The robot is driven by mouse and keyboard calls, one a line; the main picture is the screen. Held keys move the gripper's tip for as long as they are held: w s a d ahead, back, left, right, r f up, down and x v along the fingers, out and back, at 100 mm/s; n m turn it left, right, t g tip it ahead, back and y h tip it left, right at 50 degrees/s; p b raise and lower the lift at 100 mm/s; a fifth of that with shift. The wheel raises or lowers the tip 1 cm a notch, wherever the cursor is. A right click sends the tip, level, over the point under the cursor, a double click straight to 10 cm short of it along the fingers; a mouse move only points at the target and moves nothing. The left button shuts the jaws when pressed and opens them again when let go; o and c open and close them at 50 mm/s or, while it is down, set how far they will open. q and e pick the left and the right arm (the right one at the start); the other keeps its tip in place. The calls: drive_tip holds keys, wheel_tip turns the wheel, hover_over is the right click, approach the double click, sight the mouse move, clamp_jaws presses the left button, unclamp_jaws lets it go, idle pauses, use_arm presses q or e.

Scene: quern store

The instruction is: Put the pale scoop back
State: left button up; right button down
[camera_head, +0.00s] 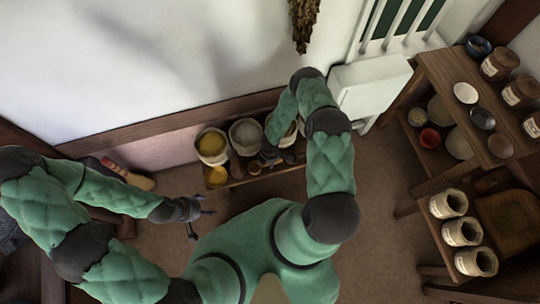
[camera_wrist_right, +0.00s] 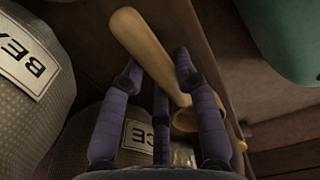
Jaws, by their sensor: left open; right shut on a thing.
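The pale scoop (camera_wrist_right: 146,42) is in the right wrist view, its long handle running from the top toward the lower right and its rounded end near the right finger. My right gripper (camera_wrist_right: 160,68) is shut on it, with fingers on both sides. In the head view my right gripper (camera_head: 270,157) is low over the sacks at the wall, and the scoop cannot be made out clearly there. My left gripper (camera_head: 203,211) is open and empty, left of the sacks and apart from them.
Open sacks stand on a low wooden bench along the wall: a yellow-filled one (camera_head: 212,145) and a pale-filled one (camera_head: 246,134). A labelled sack (camera_wrist_right: 38,75) is close at left in the wrist view. Wooden shelves (camera_head: 445,95) with bowls and jars stand at right. The floor (camera_head: 385,225) between is clear.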

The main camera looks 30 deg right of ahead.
drive_tip(key=shift+f, duration=0.15)
drive_tip(key=c, duration=0.9)
unclamp_jaws()
